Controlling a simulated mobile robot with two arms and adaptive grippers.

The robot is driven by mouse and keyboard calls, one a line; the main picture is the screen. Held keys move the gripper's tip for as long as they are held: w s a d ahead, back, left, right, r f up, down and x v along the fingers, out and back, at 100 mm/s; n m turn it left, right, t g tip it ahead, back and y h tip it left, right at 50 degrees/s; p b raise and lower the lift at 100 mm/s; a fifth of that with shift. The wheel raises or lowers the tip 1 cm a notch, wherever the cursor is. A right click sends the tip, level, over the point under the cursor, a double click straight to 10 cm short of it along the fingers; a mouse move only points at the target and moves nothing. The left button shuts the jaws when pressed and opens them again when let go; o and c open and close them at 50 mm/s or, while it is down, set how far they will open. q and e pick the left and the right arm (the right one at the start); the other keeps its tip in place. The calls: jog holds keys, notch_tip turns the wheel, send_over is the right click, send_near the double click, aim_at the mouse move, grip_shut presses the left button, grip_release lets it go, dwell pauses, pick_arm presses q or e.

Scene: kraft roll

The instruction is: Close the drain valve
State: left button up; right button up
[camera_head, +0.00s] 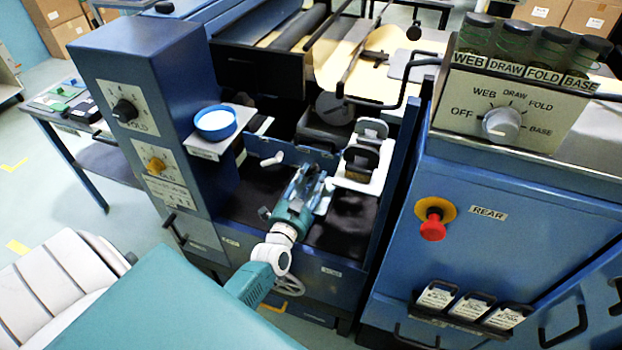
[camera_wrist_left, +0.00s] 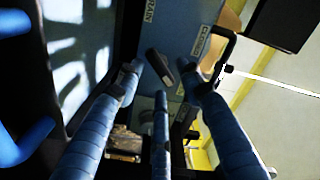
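The drain valve shows in the left wrist view as a short dark lever (camera_wrist_left: 160,68) on a blue-grey panel (camera_wrist_left: 178,30) with a label reading "DRAIN" and another reading "CLOSED" (camera_wrist_left: 201,41). The lever lies slanted and does not point straight at the CLOSED label. My left gripper (camera_wrist_left: 165,82) has its blue fingers spread, with the lever between and just beyond the fingertips. I cannot tell whether any finger touches it. In the head view my left gripper (camera_head: 312,188) reaches into the machine's open bay, and the valve cannot be made out there. My right gripper is not in view.
A blue control column (camera_head: 150,80) with knobs and a small shelf holding a blue bowl (camera_head: 216,122) stands left of the bay. A blue cabinet (camera_head: 480,260) with a red button (camera_head: 433,226) stands right.

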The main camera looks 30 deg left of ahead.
pick_arm(q)
grip_shut()
jog(key=shift+n, duration=0.3)
jog(key=n, duration=0.2)
jog(key=shift+r+n, duration=0.15)
jog(key=shift+n, duration=0.15)
jog(key=n, duration=0.3)
jog(key=shift+a+r+n+p, duration=0.1)
jog(key=shift+n+p, duration=0.25)
jog(key=shift+n, duration=0.05)
jog(key=n, duration=0.5)
jog(key=shift+s+a, duration=0.1)
jog(key=shift+a, duration=0.05)
jog(key=n, duration=0.3)
jog(key=n+b, duration=0.1)
jog(key=n, duration=0.1)
jog(key=shift+a+n, duration=0.2)
jog(key=shift+n, duration=0.2)
jog(key=shift+r, duration=0.1)
jog(key=shift+o, duration=1)
grip_release()
